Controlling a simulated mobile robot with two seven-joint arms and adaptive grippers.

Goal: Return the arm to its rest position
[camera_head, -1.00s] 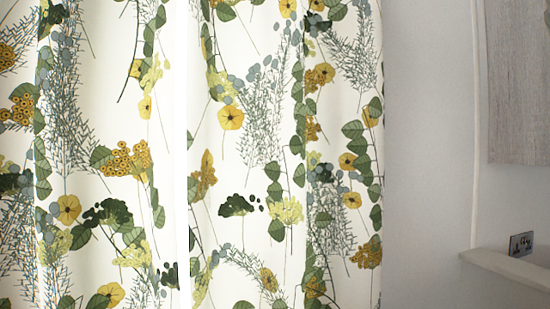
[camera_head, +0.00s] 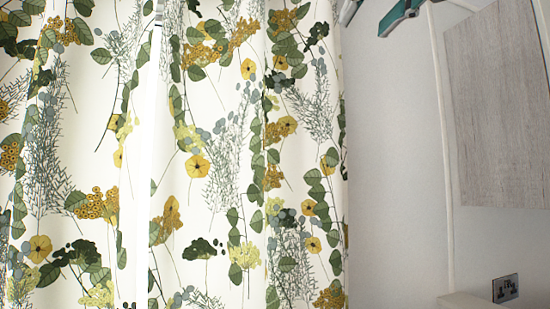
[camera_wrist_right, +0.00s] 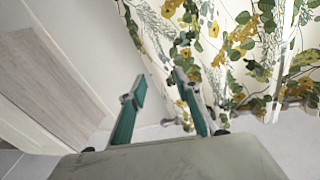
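My right gripper (camera_head: 364,26) shows at the top edge of the head view, right of the curtain and in front of the pale wall. Only its teal and grey finger ends show there. In the right wrist view my right gripper (camera_wrist_right: 159,86) has its two teal fingers spread apart, with nothing between them. It is open and empty. The rest of the right arm is hidden above the head view. My left gripper is in neither view.
A floral curtain (camera_head: 200,165) fills the left and middle of the head view. A pale wall (camera_head: 395,160) stands right of it, then a grey wood panel (camera_head: 505,110). A socket plate (camera_head: 505,288) sits low at the right, by a white ledge (camera_head: 470,301).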

